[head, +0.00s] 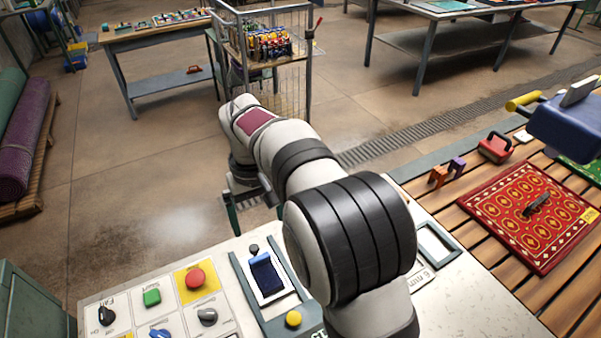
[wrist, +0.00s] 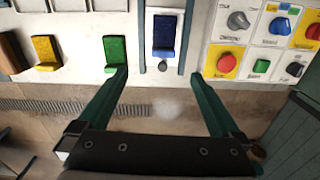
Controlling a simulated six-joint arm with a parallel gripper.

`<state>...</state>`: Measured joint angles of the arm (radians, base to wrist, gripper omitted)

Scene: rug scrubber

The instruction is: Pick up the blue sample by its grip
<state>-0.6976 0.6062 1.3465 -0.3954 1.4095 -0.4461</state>
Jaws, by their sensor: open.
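The blue sample (head: 266,277) is a dark blue block with a lighter blue raised end. It sits in a pale slot between grey-green rails on the white panel. It also shows in the wrist view (wrist: 165,32), upper middle. My gripper (wrist: 159,75) is open, its two green fingers spread wide and empty. The fingertips lie just short of the blue sample's near end in that view, one to each side, apart from it. In the head view a green finger shows past the panel's far edge; my arm hides much of the rest.
A green sample (wrist: 115,50) and a yellow one (wrist: 45,52) stand left of the blue one. The panel bears a green button (head: 152,297), a red button (head: 195,278) and knobs. A red rug (head: 530,230) lies on slats at right. A wire cart (head: 292,85) stands behind.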

